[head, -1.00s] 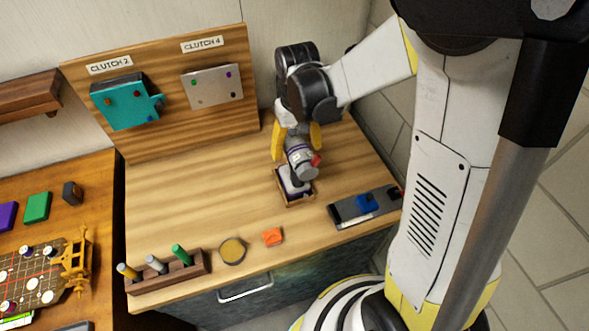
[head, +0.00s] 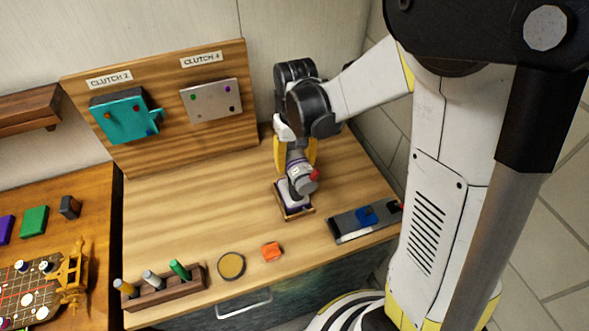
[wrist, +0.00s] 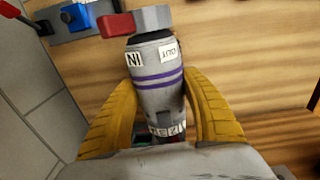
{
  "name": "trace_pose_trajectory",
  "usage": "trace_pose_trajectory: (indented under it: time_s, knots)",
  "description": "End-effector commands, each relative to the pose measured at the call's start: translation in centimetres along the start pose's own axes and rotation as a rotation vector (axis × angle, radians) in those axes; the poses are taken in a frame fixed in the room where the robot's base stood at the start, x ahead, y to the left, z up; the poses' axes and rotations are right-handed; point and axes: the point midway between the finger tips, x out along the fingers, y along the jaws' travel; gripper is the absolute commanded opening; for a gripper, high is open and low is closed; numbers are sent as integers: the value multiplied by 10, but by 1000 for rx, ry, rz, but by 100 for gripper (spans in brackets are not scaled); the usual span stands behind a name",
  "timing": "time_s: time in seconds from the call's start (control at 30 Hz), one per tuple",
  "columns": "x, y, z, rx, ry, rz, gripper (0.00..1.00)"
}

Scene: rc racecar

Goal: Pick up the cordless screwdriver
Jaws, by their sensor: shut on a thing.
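The cordless screwdriver (head: 300,181) is grey-white with purple bands and a red tip piece. It stands, a little tilted, at a small wooden-framed holder (head: 296,213) on the workbench. My gripper (head: 295,155) comes down from above, with its yellow fingers on both sides of the screwdriver's body. In the wrist view the screwdriver (wrist: 158,85) lies between the two yellow fingers (wrist: 160,115), with labels and two purple stripes showing. The gripper is shut on it. I cannot tell whether its lower end is clear of the holder.
A grey tray (head: 350,230) with a blue block stands right of the holder. The clutch board (head: 160,110) stands behind. The bench middle is clear.

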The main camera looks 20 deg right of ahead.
Motion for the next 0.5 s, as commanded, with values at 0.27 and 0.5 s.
trace_pose_trajectory:
  time_s: [0.27, 0.5]
  knots:
    - [-17, 0, 0, 0, 0, 0, 12]
    - [-38, 0, 0, 0, 0, 0, 12]
